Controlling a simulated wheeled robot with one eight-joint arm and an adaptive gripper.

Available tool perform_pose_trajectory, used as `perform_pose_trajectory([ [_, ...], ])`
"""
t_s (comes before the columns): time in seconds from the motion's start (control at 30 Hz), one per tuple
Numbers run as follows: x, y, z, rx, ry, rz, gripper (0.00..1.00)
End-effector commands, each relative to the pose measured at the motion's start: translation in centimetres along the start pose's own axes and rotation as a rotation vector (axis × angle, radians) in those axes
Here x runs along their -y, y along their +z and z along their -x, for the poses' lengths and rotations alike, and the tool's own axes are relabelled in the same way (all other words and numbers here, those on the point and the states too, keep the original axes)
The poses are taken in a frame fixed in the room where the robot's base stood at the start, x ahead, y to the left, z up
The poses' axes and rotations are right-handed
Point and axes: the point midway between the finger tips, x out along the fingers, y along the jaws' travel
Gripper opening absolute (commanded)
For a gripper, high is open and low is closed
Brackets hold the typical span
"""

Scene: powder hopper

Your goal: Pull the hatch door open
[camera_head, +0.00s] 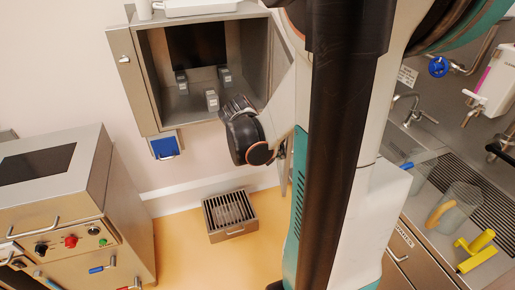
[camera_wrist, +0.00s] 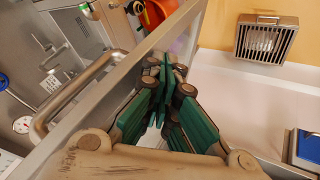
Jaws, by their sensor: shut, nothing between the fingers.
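The hatch (camera_head: 150,75) is a steel box on the wall in the head view, with its front open and its inside visible. Its door stands swung out at the right, mostly hidden behind my arm in the head view. In the wrist view the door (camera_wrist: 172,42) runs diagonally as a metal panel, with a bar handle (camera_wrist: 75,92) on its left face. My gripper (camera_wrist: 165,75) is shut and empty, on the other side of the panel from the handle, close to the door's face. I cannot tell whether it touches the door.
Three small grey blocks (camera_head: 212,100) stand inside the hatch. A blue-fronted box (camera_head: 165,147) hangs below it. A grated drain box (camera_head: 230,213) sits on the floor. A steel machine (camera_head: 60,190) is at the left; a sink counter (camera_head: 470,190) is at the right.

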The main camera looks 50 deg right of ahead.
Motion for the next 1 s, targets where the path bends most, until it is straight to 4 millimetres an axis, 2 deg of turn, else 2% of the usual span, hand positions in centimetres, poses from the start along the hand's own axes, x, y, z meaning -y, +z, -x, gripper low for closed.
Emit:
perform_pose_trajectory([
  [0.03, -1.6, 0.2, -0.7, -0.007, -0.006, 0.011, 0.0],
  [0.1, -3.1, 0.2, -1.5, -0.02, -0.02, 0.036, 0.0],
  [0.6, -14.0, -1.0, -8.1, -0.023, -0.023, 0.042, 0.0],
  [0.8, -17.4, -2.1, -10.5, -0.023, -0.023, 0.044, 0.0],
  [1.0, -19.6, -3.0, -12.1, -0.024, -0.024, 0.046, 0.0],
])
